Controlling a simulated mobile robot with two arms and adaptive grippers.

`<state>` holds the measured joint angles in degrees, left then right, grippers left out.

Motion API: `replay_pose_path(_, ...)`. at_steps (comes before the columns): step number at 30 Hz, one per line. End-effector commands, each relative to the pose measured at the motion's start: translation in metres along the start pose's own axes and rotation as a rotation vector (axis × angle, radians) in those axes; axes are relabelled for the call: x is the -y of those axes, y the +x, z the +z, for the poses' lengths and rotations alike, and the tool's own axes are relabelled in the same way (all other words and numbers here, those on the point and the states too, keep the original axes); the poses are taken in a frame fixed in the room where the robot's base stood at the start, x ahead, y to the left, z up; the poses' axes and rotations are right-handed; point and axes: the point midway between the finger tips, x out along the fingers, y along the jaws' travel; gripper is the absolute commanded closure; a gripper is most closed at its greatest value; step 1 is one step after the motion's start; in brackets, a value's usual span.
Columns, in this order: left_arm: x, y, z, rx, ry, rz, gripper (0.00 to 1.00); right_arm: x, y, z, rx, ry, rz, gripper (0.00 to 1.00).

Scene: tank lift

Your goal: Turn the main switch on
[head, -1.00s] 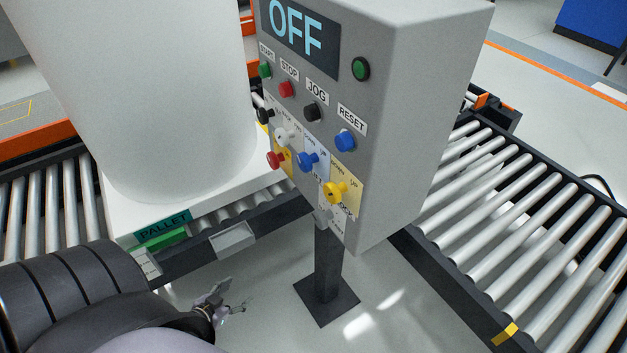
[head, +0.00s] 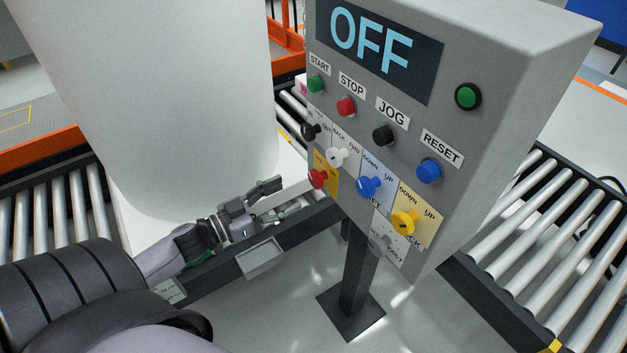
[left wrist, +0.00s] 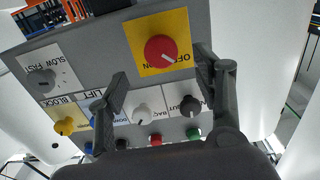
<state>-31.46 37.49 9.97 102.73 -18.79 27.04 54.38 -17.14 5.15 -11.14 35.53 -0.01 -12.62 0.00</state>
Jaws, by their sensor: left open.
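The main switch is a red rotary knob on a yellow plate (head: 318,179), low on the left side of the grey control box (head: 480,130). The box display (head: 385,42) reads OFF. In the left wrist view the red knob (left wrist: 160,52) shows a white mark, and "ON" is legible on its plate. My left gripper (head: 283,196) is open and empty, left of the knob and a little below it. In the left wrist view its two fingers (left wrist: 160,80) are spread on either side below the knob, apart from it. My right gripper is not in view.
Black (head: 311,131), white (head: 337,155), blue (head: 370,186) and yellow (head: 404,222) selector knobs sit close to the red one. A row of push buttons lies above. A large white cylinder (head: 190,100) stands left; a roller conveyor (head: 540,245) runs right.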

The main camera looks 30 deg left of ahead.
Motion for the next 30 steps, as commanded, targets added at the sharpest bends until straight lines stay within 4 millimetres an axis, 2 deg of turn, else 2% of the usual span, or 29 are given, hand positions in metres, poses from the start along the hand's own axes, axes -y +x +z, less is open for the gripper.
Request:
replay_pose_path(1, 0.001, 0.012, -0.002, -0.005, 0.003, 0.001, 0.39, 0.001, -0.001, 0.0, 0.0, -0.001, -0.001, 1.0)
replay_pose_path(6, 0.001, 0.044, -0.002, -0.003, 0.002, 0.0, 0.39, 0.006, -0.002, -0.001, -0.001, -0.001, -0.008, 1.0)
replay_pose_path(12, 0.001, 0.074, -0.001, -0.002, 0.0, -0.001, 0.39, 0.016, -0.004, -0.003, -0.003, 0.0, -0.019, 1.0)
replay_pose_path(18, 0.0, 0.087, 0.0, 0.0, 0.001, -0.001, 0.39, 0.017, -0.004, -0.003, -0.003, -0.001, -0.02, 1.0)
replay_pose_path(27, 0.0, 0.089, 0.0, 0.001, 0.0, -0.001, 0.39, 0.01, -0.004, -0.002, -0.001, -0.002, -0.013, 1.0)
replay_pose_path(30, 0.0, 0.089, 0.0, 0.001, 0.001, -0.001, 0.45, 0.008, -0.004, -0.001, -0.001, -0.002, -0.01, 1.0)
